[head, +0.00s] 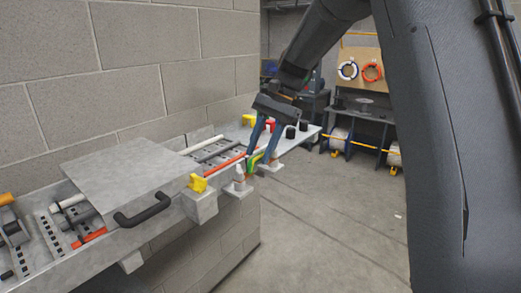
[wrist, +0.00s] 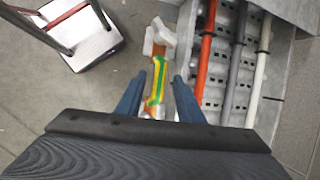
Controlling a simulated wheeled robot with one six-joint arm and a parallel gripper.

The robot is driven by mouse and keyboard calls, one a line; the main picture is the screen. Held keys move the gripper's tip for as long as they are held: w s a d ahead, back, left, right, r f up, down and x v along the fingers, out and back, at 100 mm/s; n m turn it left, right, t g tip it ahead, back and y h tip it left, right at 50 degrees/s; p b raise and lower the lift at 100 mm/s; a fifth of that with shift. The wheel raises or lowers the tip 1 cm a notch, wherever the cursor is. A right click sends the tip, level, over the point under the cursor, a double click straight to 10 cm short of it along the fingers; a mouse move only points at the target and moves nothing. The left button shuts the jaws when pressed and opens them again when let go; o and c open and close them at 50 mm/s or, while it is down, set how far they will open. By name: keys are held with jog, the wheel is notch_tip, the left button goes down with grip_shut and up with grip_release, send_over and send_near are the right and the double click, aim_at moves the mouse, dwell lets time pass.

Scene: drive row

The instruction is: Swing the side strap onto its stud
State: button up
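The side strap, a green and yellow band, shows in the wrist view (wrist: 157,82) along the tray's outer side, and in the head view (head: 255,160) beyond the tray's near bracket. A pale bracket with an orange part (wrist: 158,40) is at its far end in the wrist view; I cannot tell whether this is the stud. My gripper has two blue fingers, seen in the wrist view (wrist: 159,78) on either side of the strap with gaps. In the head view my gripper (head: 264,158) points down over the strap area. It is open, and contact with the strap is not visible.
The metal cable tray (head: 165,218) runs along the block wall with orange, grey and white cables. A grey cover with a black handle (head: 143,209) lies over it. A yellow clip (head: 198,183) sits on a near bracket. Open floor (head: 325,230) lies to the right.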

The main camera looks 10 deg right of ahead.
jog(key=b+v, duration=0.2)
jog(key=v, duration=0.6)
jog(key=shift+b, duration=0.35)
jog(key=shift+d+f, duration=0.1)
